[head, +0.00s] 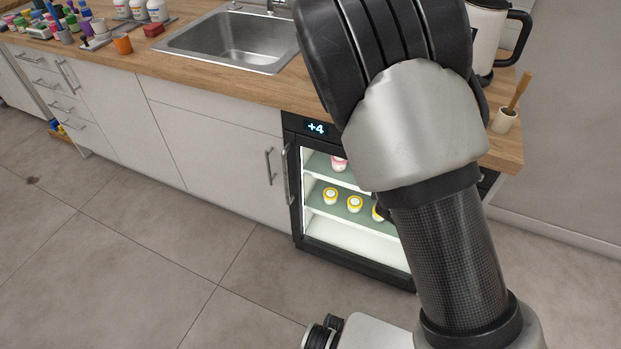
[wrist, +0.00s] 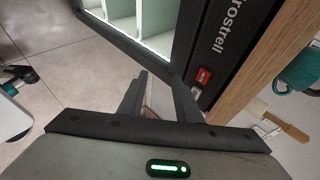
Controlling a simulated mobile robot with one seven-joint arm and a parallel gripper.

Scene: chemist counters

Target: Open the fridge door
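The small black fridge (head: 355,262) stands under the counter with a "+4" display at its top. Its glass-fronted door (head: 320,222) looks shut. Lit shelves with several small yellow-ringed jars show through it. A vertical handle (head: 287,175) runs along the door's left side. In the head view my arm covers the fridge's right part, and my gripper cannot be made out. In the wrist view my gripper (wrist: 158,80) has its fingertips apart with nothing clearly held. It is near the fridge's dark frame (wrist: 120,38), by the lettered panel and red switch (wrist: 203,75). The handle does not show there.
The wooden countertop (head: 210,82) runs above, with a sink (head: 232,42), bottles and an orange cup (head: 122,45). A black-handled jug (head: 487,35) and a brush in a holder (head: 504,121) stand at its right end. White cabinets (head: 215,150) adjoin the fridge. The tiled floor in front is clear.

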